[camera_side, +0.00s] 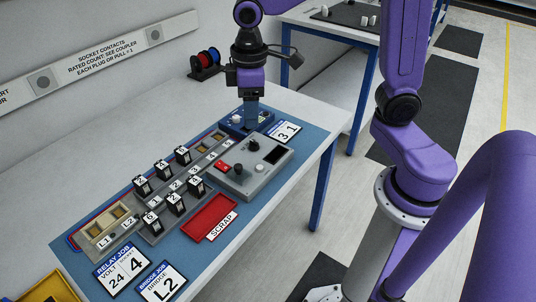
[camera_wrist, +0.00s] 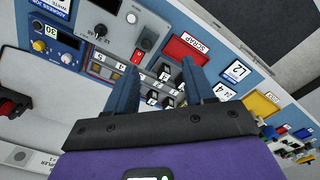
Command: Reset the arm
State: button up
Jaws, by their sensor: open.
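My gripper (camera_side: 251,118) points down over the far end of the blue work mat (camera_side: 270,190), beside a blue device (camera_side: 237,124). From the side I cannot tell the gap between them. In the wrist view my gripper's two dark blue fingers (camera_wrist: 160,66) stand apart with nothing held between them. Several black relays with white numbered labels (camera_side: 175,201) stand in a grey rack, and some also show beyond the fingers in the wrist view (camera_wrist: 165,74). The fingers hide part of the rack there.
A red scrap tray (camera_side: 209,218) lies beside the relays. A grey box with knobs and a dark screen (camera_side: 247,178) stands near the blue device. Job cards (camera_side: 122,271) lie at the near end. A yellow bin (camera_side: 48,289) is bottom left. Wire spools (camera_side: 207,60) stand by the wall.

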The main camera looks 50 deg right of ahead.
jog(key=s+d+f+n, duration=0.1)
jog(key=s+d+n, duration=0.1)
jog(key=s, duration=0.7)
jog(key=s+d+f+n, duration=0.1)
jog(key=s+d+n, duration=0.1)
jog(key=s, duration=0.8)
jog(key=shift+s+f, duration=0.15)
jog(key=shift+s, duration=0.1)
